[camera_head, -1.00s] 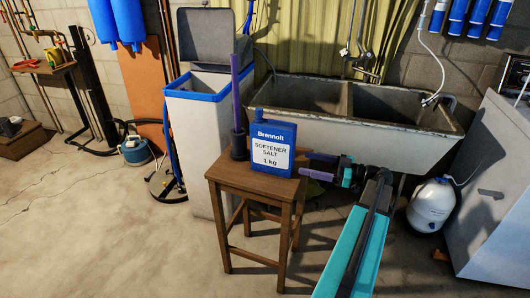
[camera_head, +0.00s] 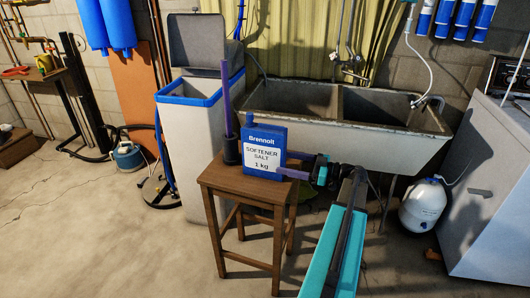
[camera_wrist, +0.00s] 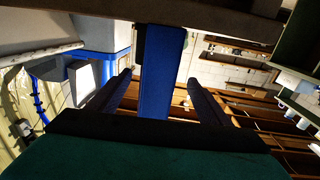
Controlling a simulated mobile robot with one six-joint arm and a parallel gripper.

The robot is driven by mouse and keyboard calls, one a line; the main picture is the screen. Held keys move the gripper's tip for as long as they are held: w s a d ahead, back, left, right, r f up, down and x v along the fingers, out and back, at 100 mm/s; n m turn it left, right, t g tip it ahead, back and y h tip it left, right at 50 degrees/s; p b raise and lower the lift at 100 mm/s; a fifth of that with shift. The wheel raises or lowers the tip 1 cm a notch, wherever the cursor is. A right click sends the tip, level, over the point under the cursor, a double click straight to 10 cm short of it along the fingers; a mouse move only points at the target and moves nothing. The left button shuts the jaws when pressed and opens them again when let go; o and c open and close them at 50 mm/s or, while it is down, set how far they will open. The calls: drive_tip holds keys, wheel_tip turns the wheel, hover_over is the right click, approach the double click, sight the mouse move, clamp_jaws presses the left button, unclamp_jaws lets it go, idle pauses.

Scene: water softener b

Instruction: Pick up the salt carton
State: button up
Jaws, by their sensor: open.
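The salt carton (camera_head: 264,151) is blue with a white label and stands upright on the wooden stool (camera_head: 227,180). My gripper (camera_head: 283,164) comes in level from the right at the carton's right edge. Its purple fingers are open; the nearer one slightly overlaps the carton's front, and the farther one is partly hidden behind its edge. In the wrist view, the carton's narrow blue side (camera_wrist: 162,75) shows between the two spread fingers (camera_wrist: 159,78), with visible gaps on both sides.
A black holder (camera_head: 231,150) with an upright purple stick stands on the stool just left of the carton. Behind are a white softener cabinet (camera_head: 188,135) with its lid up and a double stone sink (camera_head: 330,130). A white tank (camera_head: 421,207) stands at the right.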

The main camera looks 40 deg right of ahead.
sight(268, 152)
drive_tip(key=shift+x, duration=1.55)
drive_tip(key=shift+p+x, duration=0.7)
drive_tip(key=shift+x, duration=1.9)
drive_tip(key=shift+d, duration=0.15)
drive_tip(key=shift+w+r, duration=0.1)
drive_tip(key=c, duration=1.6)
drive_tip(key=shift+o, duration=0.2)
drive_tip(key=shift+r, duration=0.15)
drive_tip(key=shift+r+b, duration=0.3)
drive_tip(key=shift+r, duration=1.15)
drive_tip(key=shift+s+r, duration=0.15)
drive_tip(key=shift+s, duration=0.2)
drive_tip(key=s+a+b, duration=0.1)
drive_tip(key=s+a, duration=0.1)
drive_tip(key=s, duration=0.5)
drive_tip(key=s+a+r+b, duration=0.1)
drive_tip(key=s+a, duration=0.1)
drive_tip(key=s, duration=0.6)
drive_tip(key=shift+r, duration=0.25)
